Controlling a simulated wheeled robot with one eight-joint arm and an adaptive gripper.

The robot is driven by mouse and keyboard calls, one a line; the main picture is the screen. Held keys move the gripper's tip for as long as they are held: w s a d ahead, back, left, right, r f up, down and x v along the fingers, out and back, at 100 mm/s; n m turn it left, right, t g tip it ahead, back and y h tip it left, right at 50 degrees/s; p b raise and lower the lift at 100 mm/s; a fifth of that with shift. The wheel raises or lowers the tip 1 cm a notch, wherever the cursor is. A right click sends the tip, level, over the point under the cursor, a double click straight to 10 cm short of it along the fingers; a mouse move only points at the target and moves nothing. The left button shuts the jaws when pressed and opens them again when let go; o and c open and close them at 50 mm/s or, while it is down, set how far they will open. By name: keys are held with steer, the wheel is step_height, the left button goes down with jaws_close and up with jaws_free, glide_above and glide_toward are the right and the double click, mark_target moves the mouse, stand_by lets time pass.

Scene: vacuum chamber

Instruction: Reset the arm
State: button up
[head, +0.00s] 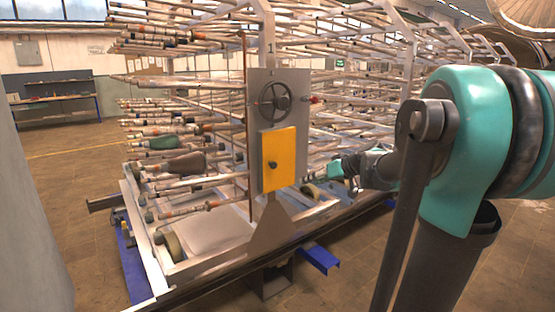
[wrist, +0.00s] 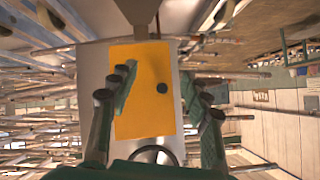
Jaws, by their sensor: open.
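My arm reaches in from the right of the head view, with my gripper (head: 337,169) just right of a yellow door (head: 281,148) on a grey panel (head: 262,95). In the wrist view my gripper (wrist: 157,82) is open, its fingers spread on both sides of the yellow door (wrist: 140,112), with nothing seen between them. The door's black knob (wrist: 162,88) shows between the fingers. The door looks shut. A gap between my gripper and the panel shows in the head view.
A black handwheel (head: 274,101) sits above the door, with a red knob (head: 316,99) at the panel's right edge. A large rack of rods (head: 180,130) stands behind and beside the panel. Blue feet (head: 320,259) stick out below. Open floor (head: 75,165) lies at left.

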steer(key=s+d+f+m+g+h, duration=0.2)
steer(key=s+d+f+h, duration=0.1)
steer(key=s+f, duration=0.8)
steer(key=s+d+f+m+g+h, duration=0.1)
steer(key=s+d+f+m+h, duration=0.2)
steer(key=s+f, duration=0.9)
steer(key=s+h, duration=0.1)
steer(key=s, duration=0.3)
steer(key=shift+f+g+h, duration=0.3)
steer(key=shift+g+h, duration=0.1)
steer(key=shift+o, duration=0.4)
